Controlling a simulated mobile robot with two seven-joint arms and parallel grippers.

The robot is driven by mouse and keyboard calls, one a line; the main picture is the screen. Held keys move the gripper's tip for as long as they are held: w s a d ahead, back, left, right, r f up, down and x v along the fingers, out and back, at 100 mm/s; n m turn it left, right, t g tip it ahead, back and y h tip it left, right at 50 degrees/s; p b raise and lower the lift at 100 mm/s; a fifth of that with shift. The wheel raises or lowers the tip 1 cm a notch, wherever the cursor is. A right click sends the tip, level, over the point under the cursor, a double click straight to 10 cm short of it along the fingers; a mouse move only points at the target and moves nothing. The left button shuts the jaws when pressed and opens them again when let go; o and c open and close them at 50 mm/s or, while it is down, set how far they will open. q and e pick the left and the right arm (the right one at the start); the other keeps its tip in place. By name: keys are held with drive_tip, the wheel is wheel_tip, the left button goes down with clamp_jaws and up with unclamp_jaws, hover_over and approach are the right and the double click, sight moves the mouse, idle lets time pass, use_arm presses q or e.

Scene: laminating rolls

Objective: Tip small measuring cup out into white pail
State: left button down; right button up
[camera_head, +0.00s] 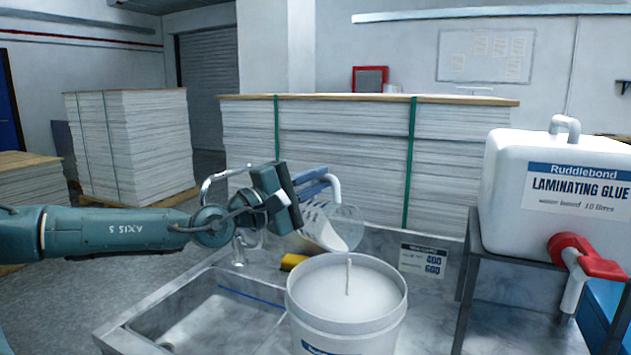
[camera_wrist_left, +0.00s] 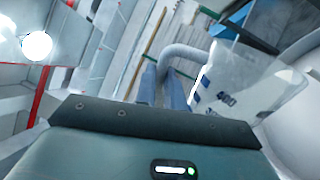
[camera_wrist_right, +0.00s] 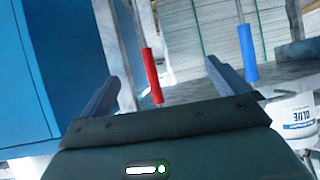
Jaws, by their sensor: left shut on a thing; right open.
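The small measuring cup (camera_head: 336,224) is clear, with white liquid in it. It is tilted, its mouth down and to the right, above the back left rim of the white pail (camera_head: 345,320). My left gripper (camera_head: 316,186) is shut on the cup's handle. In the left wrist view the cup (camera_wrist_left: 245,85) shows printed marks, and the gripper (camera_wrist_left: 165,85) grips the pale curved handle. The pail holds white liquid with a thin stream or stick standing at its middle; I cannot tell which. My right gripper (camera_wrist_right: 160,85) is open and empty in the right wrist view.
A sink (camera_head: 205,310) with a tap lies left of the pail, and a yellow sponge (camera_head: 293,262) behind it. A white glue tank (camera_head: 545,195) with a red valve stands on a metal stand at right. Board stacks (camera_head: 340,150) stand behind.

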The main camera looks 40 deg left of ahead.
use_arm(q)
drive_tip(key=shift+s+d+r+m+h+p, duration=0.2)
drive_tip(key=shift+d+r+m, duration=0.1)
drive_tip(key=shift+d+m, duration=0.2)
drive_tip(key=shift+s+d+r+m+h+p, duration=0.1)
drive_tip(key=shift+d+r+m+h+p, duration=0.15)
drive_tip(key=shift+d+m, duration=0.2)
drive_tip(key=shift+b, duration=0.35)
idle(0.9)
drive_tip(key=shift+m, duration=0.25)
drive_tip(key=shift+s+d+r+m, duration=0.15)
drive_tip(key=shift+d+m, duration=0.25)
drive_tip(key=shift+d, duration=0.05)
drive_tip(key=shift+s+d+r+m+h+p, duration=0.15)
drive_tip(key=shift+d+m+h+p, duration=0.15)
drive_tip(key=shift+d+m, duration=0.3)
